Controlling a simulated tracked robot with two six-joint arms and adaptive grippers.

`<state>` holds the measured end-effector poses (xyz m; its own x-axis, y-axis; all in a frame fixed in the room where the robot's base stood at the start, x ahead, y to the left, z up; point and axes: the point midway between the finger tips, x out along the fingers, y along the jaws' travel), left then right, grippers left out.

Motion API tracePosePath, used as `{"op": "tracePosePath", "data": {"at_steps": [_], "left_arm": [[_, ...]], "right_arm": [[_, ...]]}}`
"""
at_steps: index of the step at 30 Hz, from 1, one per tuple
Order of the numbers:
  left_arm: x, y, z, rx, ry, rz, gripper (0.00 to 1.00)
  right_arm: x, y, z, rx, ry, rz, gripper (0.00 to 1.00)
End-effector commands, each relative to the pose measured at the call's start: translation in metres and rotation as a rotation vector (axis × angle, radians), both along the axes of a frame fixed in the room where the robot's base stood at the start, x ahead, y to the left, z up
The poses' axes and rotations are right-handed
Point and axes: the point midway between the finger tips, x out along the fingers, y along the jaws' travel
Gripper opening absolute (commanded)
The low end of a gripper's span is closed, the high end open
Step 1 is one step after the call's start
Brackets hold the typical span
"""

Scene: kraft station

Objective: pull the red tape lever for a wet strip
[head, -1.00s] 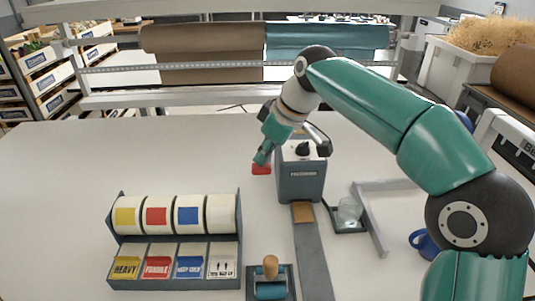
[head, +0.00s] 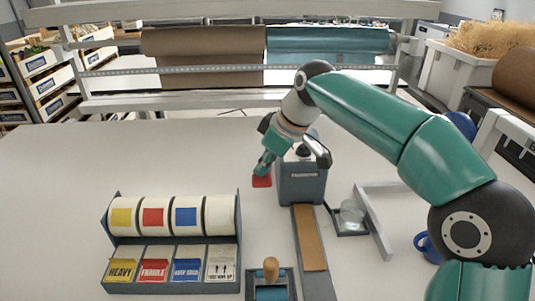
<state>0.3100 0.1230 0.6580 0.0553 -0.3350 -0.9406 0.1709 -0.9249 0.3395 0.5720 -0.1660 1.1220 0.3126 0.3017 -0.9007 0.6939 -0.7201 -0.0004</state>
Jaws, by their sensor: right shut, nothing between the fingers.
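The grey tape dispenser (head: 301,185) stands on the table near the middle of the head view. Its red lever (head: 262,181) shows at its left side, low down. My right gripper (head: 262,168) is shut with nothing between its fingers. Its tips are at the red lever, just above or touching it; I cannot tell which. A brown tape strip (head: 309,238) lies along the grey chute in front of the dispenser. My arm hides part of the dispenser's top. My left gripper is not in view.
A label rack (head: 240,240) with several rolls stands at front left. A roller with a wooden knob (head: 271,267) sits in a tray at the front. A glass jar (head: 351,213), a grey angle frame (head: 375,225) and a blue mug (head: 428,247) are to the right. The table's left is clear.

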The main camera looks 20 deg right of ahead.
Motion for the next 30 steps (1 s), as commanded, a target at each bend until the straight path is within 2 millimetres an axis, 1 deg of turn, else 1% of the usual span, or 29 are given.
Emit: {"op": "tracePosePath", "data": {"at_steps": [1, 12, 23, 28, 30], "left_arm": [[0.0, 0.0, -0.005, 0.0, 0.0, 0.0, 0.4], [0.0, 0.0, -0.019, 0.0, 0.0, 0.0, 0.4], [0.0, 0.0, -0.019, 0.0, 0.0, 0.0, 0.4], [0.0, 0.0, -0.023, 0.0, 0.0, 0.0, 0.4], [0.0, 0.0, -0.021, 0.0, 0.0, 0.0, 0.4]], "right_arm": [[0.0, 0.0, -0.006, -0.001, 0.001, 0.0, 0.0], [0.0, 0.0, -0.025, -0.001, 0.001, 0.0, 0.0], [0.0, 0.0, -0.026, -0.001, 0.001, 0.0, 0.0], [0.0, 0.0, -0.031, -0.001, 0.002, 0.0, 0.0], [0.0, 0.0, -0.029, 0.0, 0.001, 0.0, 0.0]]}}
